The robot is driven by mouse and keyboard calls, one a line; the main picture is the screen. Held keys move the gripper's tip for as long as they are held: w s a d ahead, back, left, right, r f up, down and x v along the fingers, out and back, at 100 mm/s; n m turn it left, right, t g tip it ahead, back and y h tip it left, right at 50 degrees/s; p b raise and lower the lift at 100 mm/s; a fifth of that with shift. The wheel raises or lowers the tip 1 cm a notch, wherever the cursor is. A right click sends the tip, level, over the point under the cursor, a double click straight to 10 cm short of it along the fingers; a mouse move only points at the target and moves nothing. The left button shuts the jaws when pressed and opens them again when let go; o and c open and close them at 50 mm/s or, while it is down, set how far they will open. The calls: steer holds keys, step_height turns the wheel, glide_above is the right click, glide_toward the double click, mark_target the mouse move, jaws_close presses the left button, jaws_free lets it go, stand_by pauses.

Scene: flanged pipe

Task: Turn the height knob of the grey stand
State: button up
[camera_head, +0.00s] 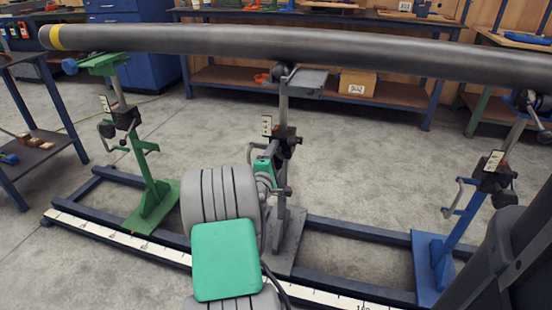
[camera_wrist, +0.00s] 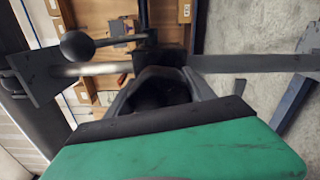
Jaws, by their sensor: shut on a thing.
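The grey stand (camera_head: 283,105) stands upright in the middle of the head view, under the long dark pipe (camera_head: 300,46). It has a dark clamp block and a small white scale plate partway up its post. My gripper (camera_head: 275,157) is at this clamp, on the near side of the post. In the wrist view my gripper (camera_wrist: 165,88) has its dark fingers shut around a dark part, the height knob, which they mostly hide. A black ball-ended lever (camera_wrist: 80,45) of the stand shows just beyond the fingers, apart from them.
A blue base frame with a white ruler strip (camera_head: 120,238) runs along the floor. Workbenches line the back; a small table (camera_head: 35,150) stands at left.

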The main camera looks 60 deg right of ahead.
steer(key=m+b, duration=0.1)
steer(key=m, duration=0.2)
steer(key=shift+f+m+b, duration=0.1)
steer(key=shift+m+b, duration=1)
steer(key=shift+m, duration=1)
steer(key=o, duration=1.4)
steer(key=shift+c, duration=0.2)
steer(key=s+a+p, duration=0.1)
steer(key=a, duration=0.6)
steer(key=shift+s+a+p, duration=0.15)
steer(key=shift+a+p, duration=0.15)
steer(key=shift+a, duration=0.1)
